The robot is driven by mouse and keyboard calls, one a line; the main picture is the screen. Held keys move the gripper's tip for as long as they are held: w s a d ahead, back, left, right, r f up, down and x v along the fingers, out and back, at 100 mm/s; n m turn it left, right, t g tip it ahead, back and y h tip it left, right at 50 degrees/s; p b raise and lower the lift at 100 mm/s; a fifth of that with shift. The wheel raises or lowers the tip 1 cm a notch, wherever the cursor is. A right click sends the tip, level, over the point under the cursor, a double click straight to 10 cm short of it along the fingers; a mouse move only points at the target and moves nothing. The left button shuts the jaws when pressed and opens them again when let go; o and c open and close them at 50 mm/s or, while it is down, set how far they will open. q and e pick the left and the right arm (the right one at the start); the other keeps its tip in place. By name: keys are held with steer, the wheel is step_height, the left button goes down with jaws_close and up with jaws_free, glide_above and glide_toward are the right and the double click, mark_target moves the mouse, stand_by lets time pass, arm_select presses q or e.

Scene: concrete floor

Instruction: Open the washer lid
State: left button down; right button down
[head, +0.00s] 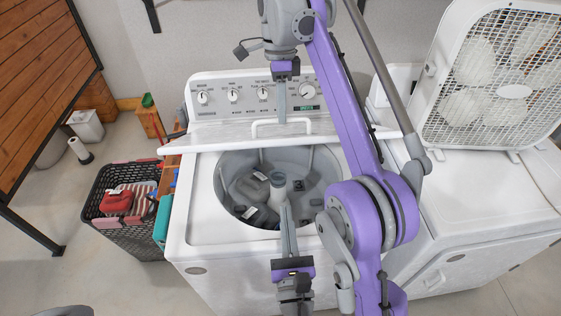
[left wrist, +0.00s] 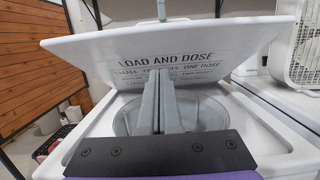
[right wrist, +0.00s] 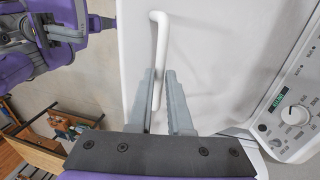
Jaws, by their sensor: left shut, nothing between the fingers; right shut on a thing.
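The white washer (head: 205,215) stands in the middle of the head view with its drum (head: 240,165) exposed. Its lid (head: 215,140) is raised and tilted, hinged at the back. The lid's underside (left wrist: 100,45), printed "LOAD AND DOSE", faces my left wrist camera. My right gripper (head: 282,112) is shut on the white lid handle (right wrist: 160,35), which runs between its fingers (right wrist: 165,75). My left gripper (head: 282,185) is shut and empty, over the drum opening. Its fingers (left wrist: 162,82) point toward the lid's underside; I cannot tell whether they touch it.
The control panel (head: 250,95) is behind the lid. A white box fan (head: 490,75) stands on the neighbouring white machine (head: 480,200) at right. A dark laundry basket (head: 120,225) stands at left, near a wooden-slat panel (head: 40,80). My purple right arm crosses above the washer.

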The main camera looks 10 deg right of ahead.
arm_select(q)
glide_toward(279, 142)
steer(key=w+f, duration=0.3)
steer(key=f, duration=0.1)
arm_select(e)
steer(key=shift+w+d+f, duration=0.1)
steer(key=shift+w+f, duration=0.25)
steer(key=shift+w, duration=0.1)
arm_select(q)
steer(key=shift+w+r, duration=1.85)
steer(key=shift+r, duration=0.2)
steer(key=shift+w+r, duration=0.35)
steer(key=shift+r, duration=0.2)
steer(key=shift+w+r, duration=0.2)
steer(key=shift+w, duration=0.1)
arm_select(e)
steer(key=shift+w, duration=0.1)
